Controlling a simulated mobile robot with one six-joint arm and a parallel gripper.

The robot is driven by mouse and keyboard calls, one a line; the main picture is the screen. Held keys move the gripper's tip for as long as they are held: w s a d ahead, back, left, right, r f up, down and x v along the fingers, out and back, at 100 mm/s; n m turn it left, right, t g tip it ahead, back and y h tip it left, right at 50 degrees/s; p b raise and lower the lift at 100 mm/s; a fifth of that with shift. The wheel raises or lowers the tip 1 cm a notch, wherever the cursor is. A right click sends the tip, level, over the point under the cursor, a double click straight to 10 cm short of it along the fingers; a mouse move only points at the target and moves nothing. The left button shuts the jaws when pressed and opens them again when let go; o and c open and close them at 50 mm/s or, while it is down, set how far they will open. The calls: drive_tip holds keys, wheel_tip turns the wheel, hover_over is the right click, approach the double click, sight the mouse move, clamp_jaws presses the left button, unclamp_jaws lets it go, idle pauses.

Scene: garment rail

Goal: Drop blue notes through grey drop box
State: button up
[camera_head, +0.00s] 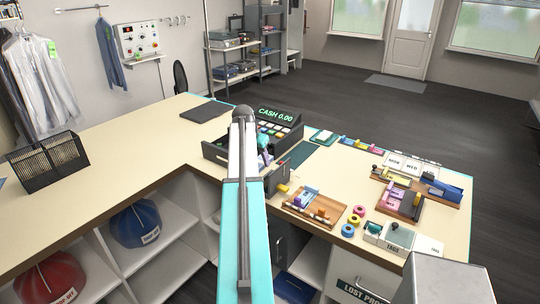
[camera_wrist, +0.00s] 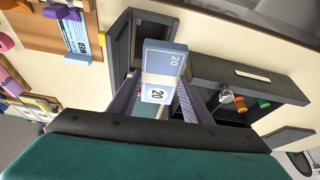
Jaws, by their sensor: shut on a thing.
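A blue bundle of notes (camera_wrist: 165,57), marked 20, is between the fingers of my gripper (camera_wrist: 160,88) in the wrist view, and the gripper is shut on it. A dark grey box (camera_wrist: 122,50) with an open top lies just beyond the notes and looks like the drop box. The notes overlap part of its opening in the picture; I cannot tell their height above it. In the head view a dark grey box (camera_head: 278,180) stands beside the cash register. My arm hides the notes there, and only a teal part of my gripper shows.
The cash register (camera_head: 279,117) has its drawer (camera_head: 215,152) out close to my arm; the drawer also shows in the wrist view (camera_wrist: 270,118). Wooden trays, tape rolls (camera_head: 354,219) and a stapler-like blue thing (camera_head: 443,191) crowd the right counter. The left counter (camera_head: 130,160) is mostly clear.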

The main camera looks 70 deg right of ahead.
drive_tip(key=shift+m, duration=0.4)
drive_tip(key=s+d, duration=0.2)
drive_tip(key=s, duration=0.1)
drive_tip(key=shift+s, duration=0.25)
drive_tip(key=shift+f, duration=0.3)
drive_tip(key=b, duration=0.4)
approach(268, 174)
drive_tip(key=shift+s+a+f, duration=0.3)
drive_tip(key=shift+s+f, duration=0.25)
drive_tip(key=shift+f, duration=0.2)
drive_tip(key=shift+s+a+f, duration=0.3)
drive_tip(key=shift+s+f, duration=0.3)
drive_tip(key=shift+f, duration=0.15)
drive_tip(key=shift+s+a+f, duration=0.35)
drive_tip(key=shift+s+f, duration=0.2)
drive_tip(key=shift+f, duration=0.15)
drive_tip(key=shift+w+a+f, duration=0.1)
drive_tip(key=shift+w, duration=0.05)
drive_tip(key=shift+f, duration=0.2)
idle(0.4)
idle(0.3)
